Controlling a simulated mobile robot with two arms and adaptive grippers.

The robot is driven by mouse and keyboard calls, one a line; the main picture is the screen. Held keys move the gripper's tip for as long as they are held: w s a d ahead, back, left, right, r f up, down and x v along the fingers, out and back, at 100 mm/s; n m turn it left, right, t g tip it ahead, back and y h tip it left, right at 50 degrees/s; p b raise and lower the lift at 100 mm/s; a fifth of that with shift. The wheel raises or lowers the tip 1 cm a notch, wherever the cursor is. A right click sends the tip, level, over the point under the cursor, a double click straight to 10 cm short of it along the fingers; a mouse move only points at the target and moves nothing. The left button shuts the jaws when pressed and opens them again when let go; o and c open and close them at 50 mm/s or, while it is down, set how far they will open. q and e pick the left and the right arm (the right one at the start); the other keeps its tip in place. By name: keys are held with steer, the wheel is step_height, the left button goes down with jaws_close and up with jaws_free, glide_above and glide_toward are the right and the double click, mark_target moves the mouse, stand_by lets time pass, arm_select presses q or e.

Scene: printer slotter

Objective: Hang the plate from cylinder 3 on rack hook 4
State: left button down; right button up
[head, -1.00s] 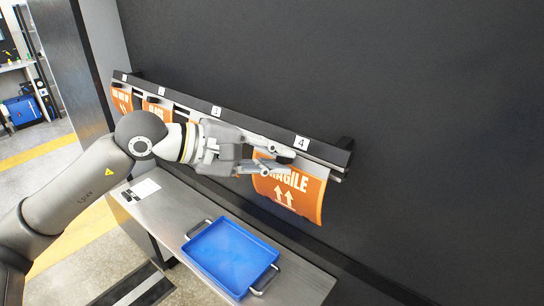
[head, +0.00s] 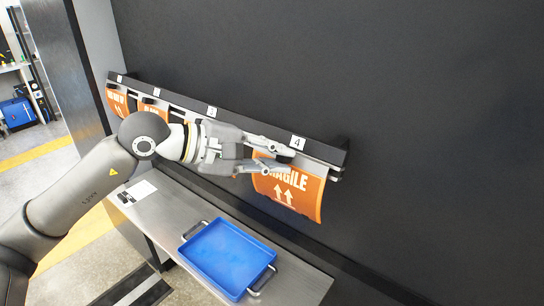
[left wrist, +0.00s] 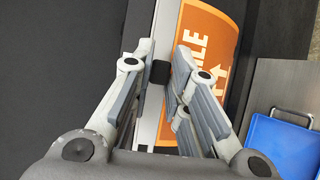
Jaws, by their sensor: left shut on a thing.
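The orange plate marked FRAGILE (head: 298,193) is below rack label 4 (head: 297,143) in the head view. In the left wrist view the plate (left wrist: 205,50) is right of the rack's pale strip. In the left wrist view the fingertips (left wrist: 160,78) are on either side of a small black block (left wrist: 160,72). The hook is hidden, so I cannot tell whether the plate hangs on it. My right gripper is out of view.
The rack (head: 326,152) runs along the dark wall. Other orange plates hang under label 1 (head: 117,100) and label 2 (head: 154,107). My left arm partly covers the area under label 3 (head: 211,112). A blue tray (head: 228,258) lies on the metal table (head: 305,283) below.

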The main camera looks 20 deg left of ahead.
arm_select(q)
steer(key=shift+w+d+f, duration=0.1)
steer(key=shift+w, duration=0.2)
stand_by(0.9)
steer(key=c, duration=1.3)
jaws_free()
steer(key=shift+w+f, duration=0.1)
steer(key=shift+a, duration=0.25)
steer(key=shift+v, duration=5.75)
steer(key=shift+d, duration=0.15)
